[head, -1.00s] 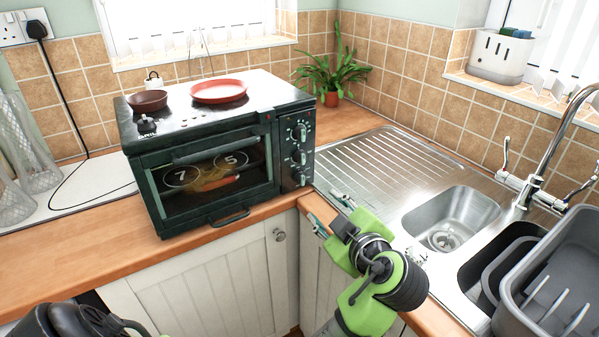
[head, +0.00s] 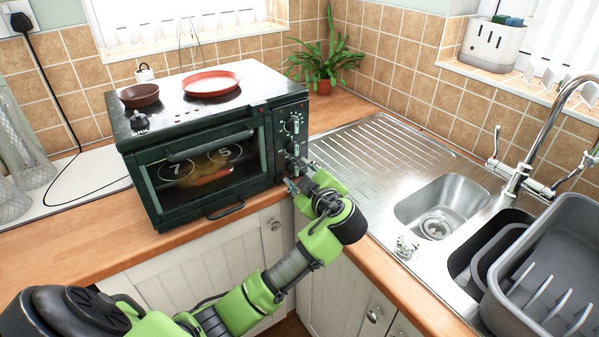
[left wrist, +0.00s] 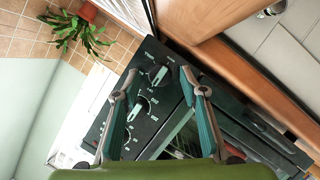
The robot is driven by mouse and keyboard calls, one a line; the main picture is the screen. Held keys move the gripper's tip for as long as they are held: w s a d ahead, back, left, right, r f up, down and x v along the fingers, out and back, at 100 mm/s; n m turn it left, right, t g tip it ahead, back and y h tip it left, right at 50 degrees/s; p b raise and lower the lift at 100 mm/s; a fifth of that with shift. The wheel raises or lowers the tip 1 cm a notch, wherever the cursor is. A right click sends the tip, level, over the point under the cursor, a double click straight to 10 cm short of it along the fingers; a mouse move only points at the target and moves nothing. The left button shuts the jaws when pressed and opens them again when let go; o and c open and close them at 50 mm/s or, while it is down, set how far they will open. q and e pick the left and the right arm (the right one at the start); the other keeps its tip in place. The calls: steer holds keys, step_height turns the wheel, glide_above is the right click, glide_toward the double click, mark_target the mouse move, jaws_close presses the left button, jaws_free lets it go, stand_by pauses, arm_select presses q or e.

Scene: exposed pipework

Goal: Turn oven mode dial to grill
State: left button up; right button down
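The black toaster oven (head: 205,170) stands on the wooden worktop. Its right front panel has a column of dials: a top dial (head: 293,124), a middle dial (head: 293,148) and a lowest dial, mostly hidden by my gripper in the head view. My left gripper (head: 299,174) is open and empty in front of the panel's lower part. In the left wrist view, the lowest dial (left wrist: 158,75) appears between the spread fingertips (left wrist: 161,73), and the middle dial (left wrist: 137,108) sits nearer the left finger. Contact cannot be told. The dial markings are too small to read.
A red plate (head: 211,84) and a brown bowl (head: 139,95) sit on the oven top. A potted plant (head: 324,70) stands behind. The steel sink (head: 440,207) with its drainer (head: 365,160) lies right of the oven, with a grey dish rack (head: 553,260) beyond.

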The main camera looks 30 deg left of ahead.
arm_select(q)
steer(key=shift+w+a, duration=0.1)
steer(key=shift+a, duration=0.05)
steer(key=c, duration=1.1)
arm_select(e)
steer(key=shift+w+d, duration=0.1)
steer(key=shift+d, duration=0.3)
